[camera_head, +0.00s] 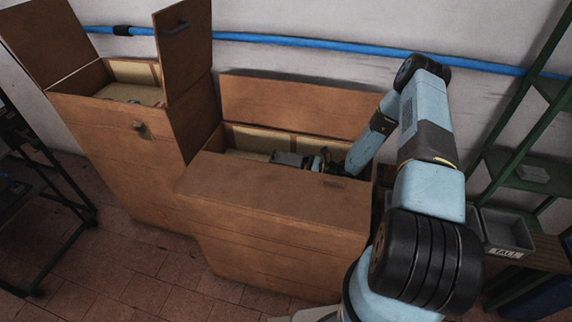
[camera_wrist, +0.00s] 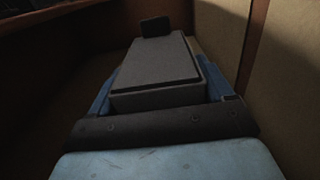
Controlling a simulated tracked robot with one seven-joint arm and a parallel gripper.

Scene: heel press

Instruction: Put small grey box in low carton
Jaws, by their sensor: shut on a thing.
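The low carton (camera_head: 275,203) is brown and stands in the middle of the head view, its top open with flaps folded out. My arm reaches down into its opening from the right, and my gripper (camera_head: 296,160) is inside, below the rim. In the wrist view the small grey box (camera_wrist: 158,70) lies lengthwise between the blue fingers of my gripper, which is shut on it. Brown inner walls (camera_wrist: 275,75) of the carton rise on both sides. The underside of the box is hidden, so I cannot tell whether it touches the carton floor.
A taller open carton (camera_head: 120,150) with a raised flap stands at the left, with small items inside. A blue pipe (camera_head: 300,41) runs along the wall behind. Green shelving (camera_head: 515,165) and a grey labelled bin (camera_head: 507,230) are at the right. A dark rack (camera_head: 45,190) is far left.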

